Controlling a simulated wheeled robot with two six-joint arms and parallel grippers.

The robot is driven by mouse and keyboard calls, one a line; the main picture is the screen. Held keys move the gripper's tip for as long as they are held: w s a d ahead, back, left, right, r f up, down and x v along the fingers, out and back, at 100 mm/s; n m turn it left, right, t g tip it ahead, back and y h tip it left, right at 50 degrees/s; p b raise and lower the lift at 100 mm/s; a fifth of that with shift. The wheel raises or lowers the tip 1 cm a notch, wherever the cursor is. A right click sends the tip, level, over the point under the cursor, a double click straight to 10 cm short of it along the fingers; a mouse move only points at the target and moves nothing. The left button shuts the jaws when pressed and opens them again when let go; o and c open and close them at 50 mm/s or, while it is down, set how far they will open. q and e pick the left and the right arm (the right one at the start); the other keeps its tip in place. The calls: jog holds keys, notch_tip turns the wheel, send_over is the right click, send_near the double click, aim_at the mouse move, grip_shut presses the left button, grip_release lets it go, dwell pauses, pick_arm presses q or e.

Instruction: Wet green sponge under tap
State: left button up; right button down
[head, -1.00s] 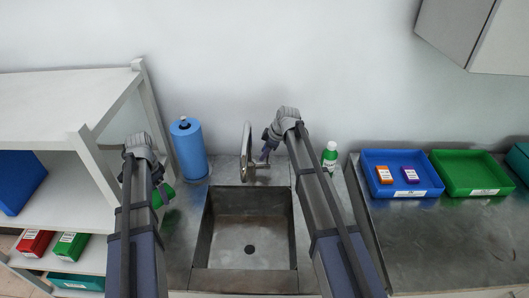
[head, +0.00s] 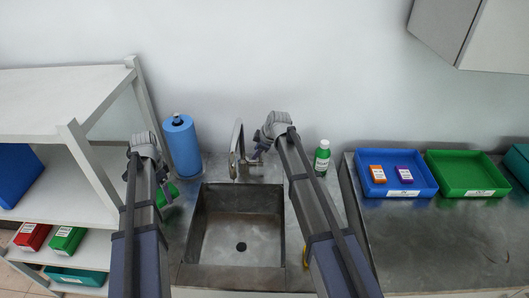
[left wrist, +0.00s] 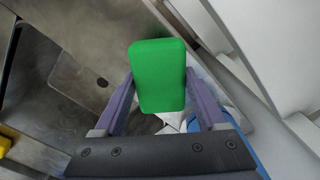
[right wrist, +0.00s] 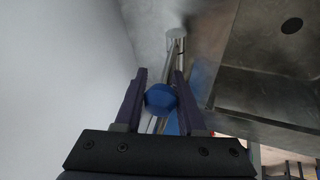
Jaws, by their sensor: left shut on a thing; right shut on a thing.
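My left gripper (head: 163,184) is shut on the green sponge (left wrist: 158,76), which shows as an upright block between its fingers in the left wrist view. In the head view the sponge (head: 172,191) is partly hidden by the arm, left of the sink (head: 188,240). The curved metal tap (head: 237,150) stands behind the sink. My right gripper (head: 258,152) is beside the tap on its right, shut on a round blue knob (right wrist: 160,98) that appears to be the tap's handle. I see no water running.
A blue paper roll (head: 182,147) stands behind the left gripper, near the shelf (head: 85,160). A green bottle (head: 322,160) stands right of the right arm. Blue (head: 410,190) and green (head: 470,190) trays sit on the right counter. The sink basin is open and empty.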

pick_arm(q)
jog(key=shift+d+f+b, duration=0.3)
jog(key=shift+d+f, duration=0.1)
pick_arm(e)
jog(key=shift+s+d+f+t, duration=0.1)
jog(key=shift+s+f+t, duration=0.05)
jog(key=shift+s+t, duration=0.3)
pick_arm(q)
jog(key=shift+a+f, duration=0.1)
jog(key=shift+f, duration=0.15)
pick_arm(e)
jog(key=shift+s+t, duration=0.1)
jog(key=shift+t, duration=0.15)
jog(key=c, duration=0.5)
grip_release()
pick_arm(q)
jog(key=shift+r, duration=0.1)
notch_tip(320, 180, up, 10)
jog(key=p, duration=0.9)
jog(key=shift+p, duration=0.3)
pick_arm(e)
jog(key=v, duration=1.2)
